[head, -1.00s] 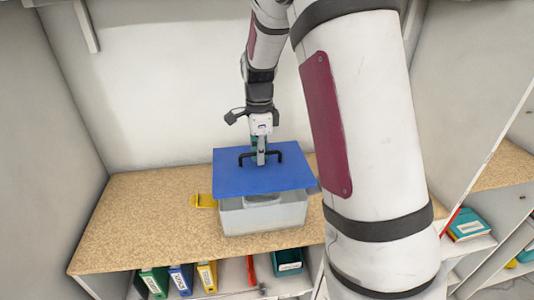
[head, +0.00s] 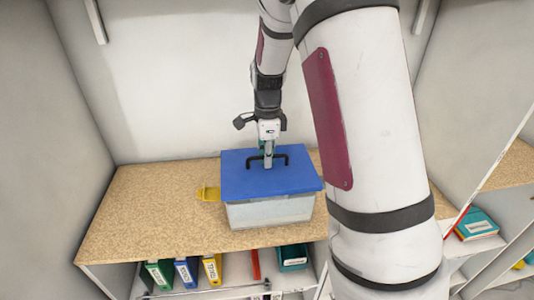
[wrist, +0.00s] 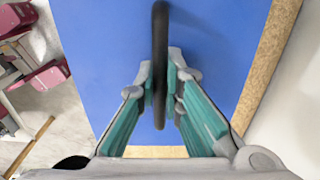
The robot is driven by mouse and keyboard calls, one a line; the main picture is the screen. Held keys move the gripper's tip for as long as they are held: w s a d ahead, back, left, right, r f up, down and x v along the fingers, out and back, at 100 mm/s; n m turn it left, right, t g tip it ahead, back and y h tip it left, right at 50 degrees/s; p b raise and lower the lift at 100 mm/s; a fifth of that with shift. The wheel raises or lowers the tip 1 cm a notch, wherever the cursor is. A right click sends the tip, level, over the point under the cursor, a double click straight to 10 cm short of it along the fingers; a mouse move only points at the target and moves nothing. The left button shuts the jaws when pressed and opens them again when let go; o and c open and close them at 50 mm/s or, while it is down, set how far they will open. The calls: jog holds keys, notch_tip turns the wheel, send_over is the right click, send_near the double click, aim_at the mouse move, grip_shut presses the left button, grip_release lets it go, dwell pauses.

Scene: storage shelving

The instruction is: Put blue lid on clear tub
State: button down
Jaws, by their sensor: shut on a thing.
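The blue lid (head: 270,182) is a flat panel with a black arched handle (head: 282,156) on top. It lies level over the clear tub (head: 270,212), which stands on the cork-coloured shelf top. In the head view the lid covers the tub's opening; whether it rests on the rim or hovers just above cannot be told. My gripper (head: 268,163) points down and is shut on the lid's handle. In the wrist view the handle (wrist: 160,60) runs between the teal fingers of my gripper (wrist: 160,100), with the lid (wrist: 215,40) behind.
The speckled shelf top (head: 145,210) is clear to the left. Binders (head: 186,272) and a teal bin (head: 292,257) stand on the shelf below. White walls close in the back and left.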

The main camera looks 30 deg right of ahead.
jog(key=shift+f+b, duration=0.4)
jog(key=shift+f, duration=1.5)
jog(key=c, duration=1.6)
grip_release()
jog(key=shift+c, duration=0.2)
notch_tip(320, 180, up, 12)
jog(key=shift+f, duration=0.1)
